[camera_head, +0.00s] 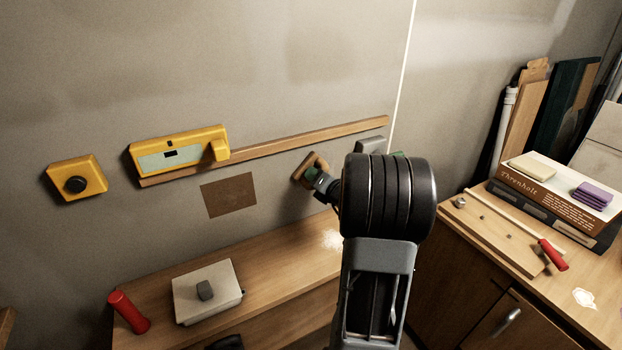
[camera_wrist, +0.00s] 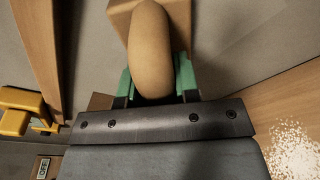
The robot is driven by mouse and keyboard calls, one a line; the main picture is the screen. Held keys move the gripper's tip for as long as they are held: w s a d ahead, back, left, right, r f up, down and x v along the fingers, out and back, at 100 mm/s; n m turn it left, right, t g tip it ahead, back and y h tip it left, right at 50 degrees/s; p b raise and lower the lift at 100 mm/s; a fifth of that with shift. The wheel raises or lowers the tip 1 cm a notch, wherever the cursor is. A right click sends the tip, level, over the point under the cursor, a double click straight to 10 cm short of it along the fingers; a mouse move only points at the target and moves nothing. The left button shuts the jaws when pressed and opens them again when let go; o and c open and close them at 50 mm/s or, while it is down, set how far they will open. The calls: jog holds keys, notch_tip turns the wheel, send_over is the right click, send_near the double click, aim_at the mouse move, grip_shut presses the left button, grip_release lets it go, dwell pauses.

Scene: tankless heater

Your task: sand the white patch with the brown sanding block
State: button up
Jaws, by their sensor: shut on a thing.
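My gripper (camera_head: 326,183) is shut on the brown sanding block (camera_head: 302,167), which is near the wall, below the wooden rail. In the wrist view, the block's rounded tan handle (camera_wrist: 152,55) sits between green fingers (camera_wrist: 155,85), with its base beyond. I cannot tell whether the block touches the wall. A speckled white patch (camera_head: 332,239) lies on the wooden bench below the gripper; it also shows at the right of the wrist view (camera_wrist: 298,148). A second, smoother white patch (camera_head: 585,298) lies on the right counter. The block is apart from both.
The wall holds a yellow level-like device (camera_head: 180,150), a yellow knob box (camera_head: 77,178), a brown square sheet (camera_head: 229,195) and the rail (camera_head: 290,146). Boxes (camera_head: 560,190) and a red-handled tool (camera_head: 552,254) occupy the right counter.

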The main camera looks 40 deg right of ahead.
jog(key=shift+s+d+p, duration=0.2)
jog(key=shift+d+p, duration=0.15)
jog(key=shift+d, duration=1.3)
jog(key=shift+s+d+p, duration=0.25)
jog(key=shift+d+p, duration=0.1)
jog(key=shift+d, duration=1.35)
jog(key=shift+s+d+p, duration=0.2)
jog(key=shift+d+p, duration=0.15)
jog(key=shift+d, duration=1.3)
jog(key=shift+s, duration=0.1)
jog(key=shift+s+a+p, duration=0.1)
jog(key=shift+s+a, duration=0.05)
jog(key=shift+s, duration=0.8)
jog(key=shift+s+a+p, duration=0.1)
jog(key=shift+s+a, duration=0.1)
jog(key=shift+s, duration=0.8)
jog(key=shift+s+a+p, duration=0.1)
jog(key=shift+s+a, duration=0.05)
jog(key=shift+s, duration=0.8)
jog(key=shift+s, duration=0.1)
jog(key=shift+s+a, duration=0.15)
jog(key=shift+s, duration=1.2)
